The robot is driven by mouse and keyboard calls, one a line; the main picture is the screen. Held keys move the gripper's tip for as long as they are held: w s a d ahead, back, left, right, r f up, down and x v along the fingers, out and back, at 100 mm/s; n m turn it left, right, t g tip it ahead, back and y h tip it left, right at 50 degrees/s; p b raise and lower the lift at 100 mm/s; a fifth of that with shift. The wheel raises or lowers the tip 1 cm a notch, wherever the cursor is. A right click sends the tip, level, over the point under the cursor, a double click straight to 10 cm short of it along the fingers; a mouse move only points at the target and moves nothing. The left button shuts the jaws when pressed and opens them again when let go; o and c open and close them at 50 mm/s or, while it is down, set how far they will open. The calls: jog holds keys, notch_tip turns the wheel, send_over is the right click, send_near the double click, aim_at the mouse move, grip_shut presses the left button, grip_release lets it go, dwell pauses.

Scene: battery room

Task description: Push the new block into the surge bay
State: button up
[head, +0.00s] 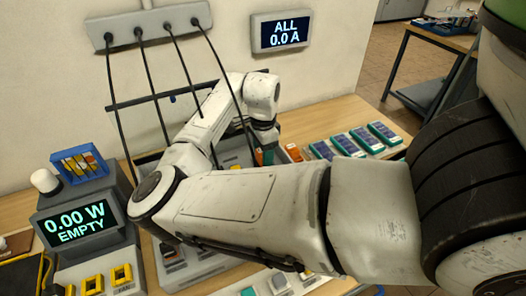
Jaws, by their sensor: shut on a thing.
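My gripper (264,141) is at the back of the bench, pointing down, its fingers small and dark in the head view. It is shut on a block (265,157) with teal and orange faces, which I take to be the new block. The block is upright above or in the grey unit (229,158) on the bench; I cannot tell whether it touches a bay. My arm hides most of that unit, and I cannot make out which opening is the surge bay.
An orange block (293,153) and several teal-edged blocks (367,140) lie to the right on the wooden bench (320,116). Black cables hang from a wall strip (150,27) beside a dark rack frame. A display (70,228) reads "0.00 W EMPTY"; the wall display (283,31) reads "ALL 0.0 A".

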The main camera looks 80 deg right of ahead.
jog(key=shift+f+b, duration=0.35)
jog(key=shift+f, duration=0.3)
jog(key=o, duration=0.8)
jog(key=shift+r+p, duration=2.5)
jog(key=shift+r, duration=0.55)
jog(key=shift+r+p, duration=0.6)
jog(key=shift+r, duration=1.85)
